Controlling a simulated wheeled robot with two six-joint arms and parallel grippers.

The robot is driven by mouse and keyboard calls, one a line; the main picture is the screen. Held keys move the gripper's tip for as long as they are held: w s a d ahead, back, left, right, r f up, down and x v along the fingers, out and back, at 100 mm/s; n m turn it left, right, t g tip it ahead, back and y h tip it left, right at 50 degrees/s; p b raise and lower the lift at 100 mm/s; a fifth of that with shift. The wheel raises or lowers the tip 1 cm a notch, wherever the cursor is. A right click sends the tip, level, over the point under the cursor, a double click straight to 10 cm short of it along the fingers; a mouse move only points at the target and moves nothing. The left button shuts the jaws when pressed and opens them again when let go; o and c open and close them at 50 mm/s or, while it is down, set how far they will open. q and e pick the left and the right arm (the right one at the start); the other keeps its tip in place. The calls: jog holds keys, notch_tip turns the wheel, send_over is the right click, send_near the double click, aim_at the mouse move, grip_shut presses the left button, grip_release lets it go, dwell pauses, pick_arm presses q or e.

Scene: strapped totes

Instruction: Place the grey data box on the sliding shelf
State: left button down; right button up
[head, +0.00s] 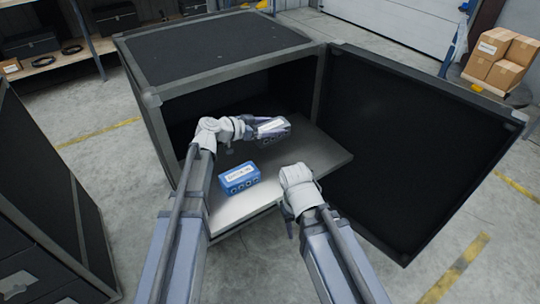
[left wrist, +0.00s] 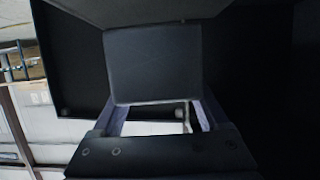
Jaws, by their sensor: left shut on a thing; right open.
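The grey data box (head: 272,128), with a pale label, is in my left gripper (head: 256,129) at the mouth of the open black case. It is over the back part of the sliding shelf (head: 318,160), and I cannot tell whether it touches the shelf. In the left wrist view the dark face of the grey data box (left wrist: 153,65) sits between the fingers (left wrist: 158,115). The metal shelf is pulled out of the case. My right gripper (head: 297,180) is over the shelf's front edge; its fingers are mostly hidden.
A blue box (head: 238,178) with a white label stands on the shelf's front left. The black case (head: 215,50) has its door (head: 415,130) swung open at the right. Another dark case (head: 45,200) stands at the left. The shelf's right part is bare.

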pick_arm(q)
jog(key=shift+f+b, duration=3.9)
jog(key=shift+f, duration=0.45)
jog(key=shift+f, duration=0.1)
grip_release()
jog(key=shift+r, duration=0.2)
jog(key=p+v, duration=0.3)
jog(key=v, duration=0.7)
jog(key=shift+s+a+r+p, duration=0.15)
jog(key=shift+s+p, duration=0.05)
jog(key=shift+p, duration=0.2)
jog(key=shift+v, duration=0.75)
